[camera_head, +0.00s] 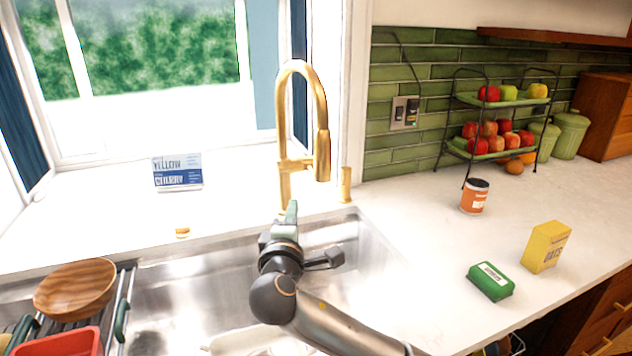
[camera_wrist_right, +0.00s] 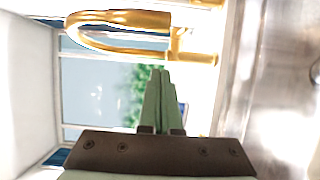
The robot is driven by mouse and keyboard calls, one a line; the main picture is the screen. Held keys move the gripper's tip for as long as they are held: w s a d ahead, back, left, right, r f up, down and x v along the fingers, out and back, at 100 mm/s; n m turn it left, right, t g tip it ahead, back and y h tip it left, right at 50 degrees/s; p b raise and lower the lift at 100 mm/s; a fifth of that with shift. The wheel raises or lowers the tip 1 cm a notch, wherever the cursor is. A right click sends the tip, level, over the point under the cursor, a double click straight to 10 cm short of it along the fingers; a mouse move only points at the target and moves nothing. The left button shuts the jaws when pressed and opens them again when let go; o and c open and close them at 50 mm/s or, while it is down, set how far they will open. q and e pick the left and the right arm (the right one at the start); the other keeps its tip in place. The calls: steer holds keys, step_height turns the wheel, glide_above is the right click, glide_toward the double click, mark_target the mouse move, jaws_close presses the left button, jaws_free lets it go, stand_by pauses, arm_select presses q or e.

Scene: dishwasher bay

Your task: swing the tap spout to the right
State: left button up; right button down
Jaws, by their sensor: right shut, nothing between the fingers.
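The gold tap (camera_head: 285,190) stands behind the sink. Its tall arched spout (camera_head: 303,68) bends over to the right, with the spray head (camera_head: 322,155) hanging down. In the right wrist view the spout (camera_wrist_right: 120,18) lies across the top, beyond the fingertips. My right gripper (camera_head: 291,208) is shut and empty, pointing up over the sink's back edge, just in front of the tap's base in the picture. Its green fingers are pressed together in the wrist view (camera_wrist_right: 160,75). A gap shows between fingers and tap there; the exact depth is hard to tell. My left gripper is out of view.
The steel sink (camera_head: 170,290) lies below, with a wooden bowl (camera_head: 75,288) at left. A short gold fitting (camera_head: 345,184) stands right of the tap. A blue-and-white box (camera_head: 178,172) sits by the window. A can (camera_head: 474,197), yellow box (camera_head: 546,247) and green box (camera_head: 491,282) stand on the right counter.

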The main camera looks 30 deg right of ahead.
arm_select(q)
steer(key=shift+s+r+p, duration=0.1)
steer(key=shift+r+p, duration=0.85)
arm_select(e)
steer(key=s+d+x, duration=0.1)
steer(key=d+x, duration=0.1)
steer(key=x, duration=0.9)
steer(key=shift+d, duration=0.4)
